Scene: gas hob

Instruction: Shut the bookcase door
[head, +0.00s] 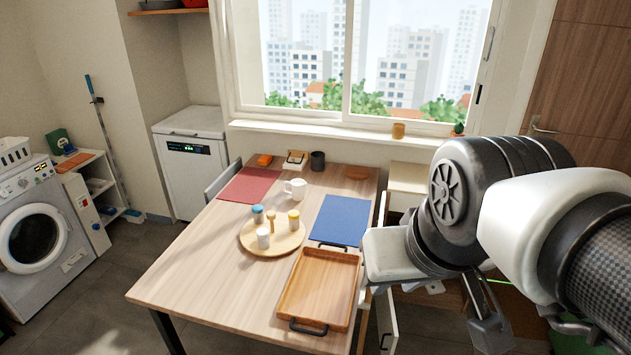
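A low, light wooden unit (409,178), probably the bookcase, stands under the window to the right of the table. My arm covers much of it. A pale upright panel (387,311) with a dark handle stands out beside the table's right edge; it looks like its door, standing open. Its hinge side is hidden. My gripper (525,330) seems to be at the bottom right, below my arm, where grey metal parts show. It is partly hidden and cut off, so its opening is unclear. I see no contact with the panel.
The table (190,265) fills the middle, close to the panel. It holds a wooden tray (318,288), a round board (272,248) with small jars, a white mug (295,188) and blue and red mats. A washing machine (38,240) stands left. Floor is clear at front left.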

